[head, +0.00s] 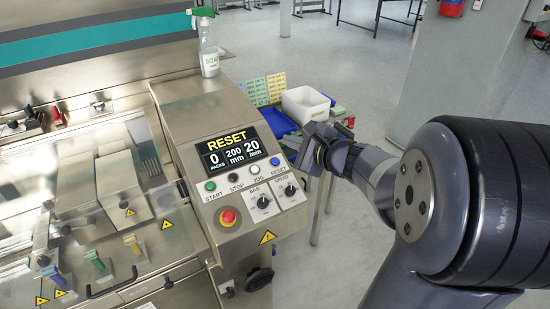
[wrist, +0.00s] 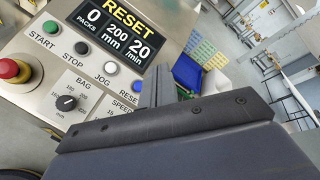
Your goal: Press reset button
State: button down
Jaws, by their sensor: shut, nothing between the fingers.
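The reset button (head: 275,161) is a small blue round button at the right end of the button row on the slanted control panel (head: 226,205). In the wrist view the blue reset button (wrist: 135,98) shows just left of my gripper's fingers, partly close to their edge. The display (head: 238,149) above it reads RESET, 0 packs, 200 mm, 20/min. My gripper (head: 309,149) is shut and empty, to the right of the panel and apart from the button in the head view. It also fills the lower part of the wrist view.
Green start (head: 210,186), black stop (head: 234,177) and white jog (head: 254,169) buttons share the row. A red emergency stop (head: 228,216) and two knobs sit below. A white bin (head: 305,104) is behind my gripper.

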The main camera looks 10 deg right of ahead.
aim_at(275, 162)
jog(key=w+f+b, duration=0.1)
jog(key=f, duration=0.1)
jog(key=w+f+b, duration=0.1)
jog(key=f+b, duration=0.1)
jog(key=w+a+f+b, duration=0.1)
jog(key=f+b, duration=0.1)
jog(key=shift+f, duration=0.25)
jog(key=shift+w+a+f+b, duration=0.15)
jog(key=shift+w+f+b, duration=0.3)
jog(key=shift+f+b, duration=0.4)
jog(key=shift+r, duration=0.1)
dwell(1.4)
jog(key=shift+w+f+b, duration=0.2)
jog(key=shift+f+b, duration=0.15)
jog(key=shift+b, duration=0.35)
jog(key=shift+w+a+f+b, duration=0.1)
jog(key=shift+w+f+b, duration=0.1)
jog(key=shift+f+b, duration=0.3)
dwell(0.4)
jog(key=shift+r, duration=0.2)
jog(key=shift+s+r+p, duration=0.4)
jog(key=shift+r, duration=0.3)
jog(key=shift+r, duration=0.15)
